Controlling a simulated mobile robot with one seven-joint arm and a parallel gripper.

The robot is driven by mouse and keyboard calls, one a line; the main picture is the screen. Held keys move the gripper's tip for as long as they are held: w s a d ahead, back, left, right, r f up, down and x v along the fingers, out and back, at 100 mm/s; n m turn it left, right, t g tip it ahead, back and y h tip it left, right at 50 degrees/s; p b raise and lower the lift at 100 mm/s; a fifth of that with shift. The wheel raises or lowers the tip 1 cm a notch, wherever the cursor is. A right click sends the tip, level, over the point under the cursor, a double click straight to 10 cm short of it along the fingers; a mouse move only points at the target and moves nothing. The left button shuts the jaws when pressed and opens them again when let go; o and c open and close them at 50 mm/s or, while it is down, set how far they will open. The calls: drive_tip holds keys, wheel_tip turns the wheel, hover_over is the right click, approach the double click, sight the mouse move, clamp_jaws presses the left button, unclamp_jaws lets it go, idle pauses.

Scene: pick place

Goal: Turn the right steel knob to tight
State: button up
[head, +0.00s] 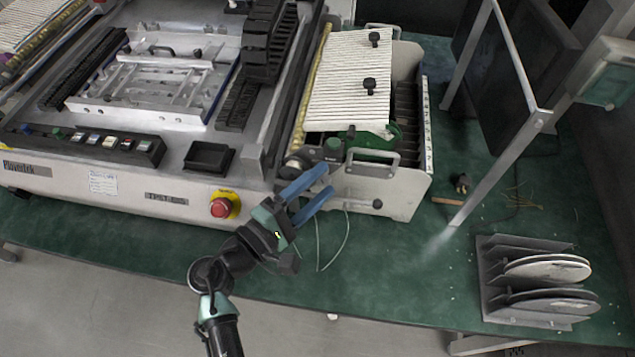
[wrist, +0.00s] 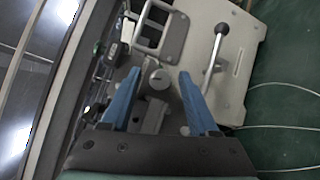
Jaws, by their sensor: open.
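A round steel knob (wrist: 158,80) with a flat bar across its face shows in the wrist view, on the side of the machine. My gripper (head: 327,179) is open, with blue fingers at the front right corner of the machine. In the wrist view the knob appears between the two fingertips, with a gap on each side. I cannot tell how deep the fingers reach around it. In the head view the knob is not clear, as the fingers cover that spot.
A lever with a dark ball end (head: 377,203) juts out right of the fingers; it also shows in the wrist view (wrist: 221,29). A metal handle (head: 373,162) sits above. A red emergency button (head: 221,207) is left. Reels in a rack (head: 540,280) stand on the green table.

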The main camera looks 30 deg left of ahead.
clamp_jaws()
drive_tip(key=shift+r, duration=0.1)
drive_tip(key=m+g+y+p, duration=0.1)
drive_tip(key=m+p, duration=0.1)
drive_tip(key=shift+d+r+m+g, duration=0.1)
drive_tip(key=shift+r+m+g, duration=0.05)
drive_tip(key=shift+m+g, duration=0.2)
drive_tip(key=shift+m+g+y+p, duration=0.4)
drive_tip(key=shift+m+g+p, duration=0.25)
drive_tip(key=shift+m+p, duration=0.15)
unclamp_jaws()
idle(0.3)
